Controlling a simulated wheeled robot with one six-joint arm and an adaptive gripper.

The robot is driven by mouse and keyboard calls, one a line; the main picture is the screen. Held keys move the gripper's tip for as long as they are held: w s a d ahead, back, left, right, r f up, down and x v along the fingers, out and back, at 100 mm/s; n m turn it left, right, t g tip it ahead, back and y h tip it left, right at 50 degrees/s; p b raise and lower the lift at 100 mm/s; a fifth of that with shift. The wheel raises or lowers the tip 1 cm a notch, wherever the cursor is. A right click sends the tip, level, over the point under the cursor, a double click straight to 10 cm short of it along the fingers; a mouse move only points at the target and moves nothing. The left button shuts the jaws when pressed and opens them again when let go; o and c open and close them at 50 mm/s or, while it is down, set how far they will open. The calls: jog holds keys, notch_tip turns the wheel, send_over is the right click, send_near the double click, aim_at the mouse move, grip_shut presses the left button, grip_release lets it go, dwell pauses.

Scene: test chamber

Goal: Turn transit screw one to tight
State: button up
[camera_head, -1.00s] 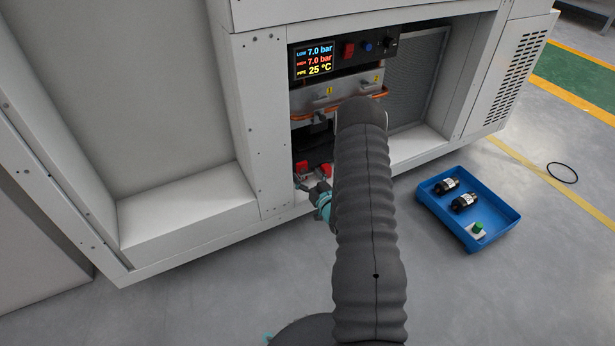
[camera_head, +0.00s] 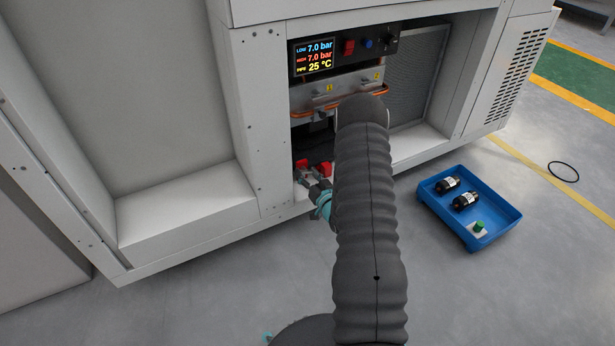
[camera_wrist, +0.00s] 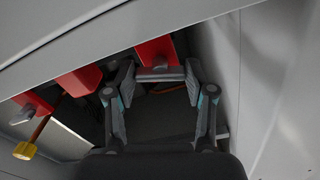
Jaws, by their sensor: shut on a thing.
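In the wrist view, my gripper (camera_wrist: 160,76) is shut on the grey flat screw head (camera_wrist: 159,73) below a red block (camera_wrist: 156,48). One finger is on each side of the head. I cannot read a number on this screw. A second red block (camera_wrist: 80,80) is to the left. A third red block (camera_wrist: 33,102) with its own grey screw head (camera_wrist: 27,111) is further left. In the head view, my gripper (camera_head: 312,177) is low in the cabinet opening beside red parts (camera_head: 301,164), partly hidden by my arm.
The cabinet's white post (camera_head: 262,130) and side walls frame the opening closely. A display (camera_head: 314,58) reads 7.0 bar twice and 25 °C. A blue tray (camera_head: 490,225) with black cylinders stands on the floor at right.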

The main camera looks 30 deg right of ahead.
jog(key=m+b, duration=0.1)
jog(key=m, duration=0.3)
jog(key=shift+m+b, duration=0.3)
jog(key=shift+b, duration=0.05)
jog(key=m, duration=0.3)
jog(key=shift+m, duration=0.3)
jog(key=m, duration=0.4)
jog(key=shift+m, duration=0.3)
jog(key=m, duration=0.3)
jog(key=shift+m, duration=0.3)
jog(key=m, duration=1)
jog(key=m+p, duration=0.2)
jog(key=p, duration=0.1)
jog(key=shift+r+m, duration=0.25)
jog(key=shift+m, duration=0.15)
jog(key=shift+f+m+p, duration=0.15)
jog(key=shift+m+p, duration=0.65)
jog(key=shift+p, duration=0.4)
jog(key=shift+f, duration=0.1)
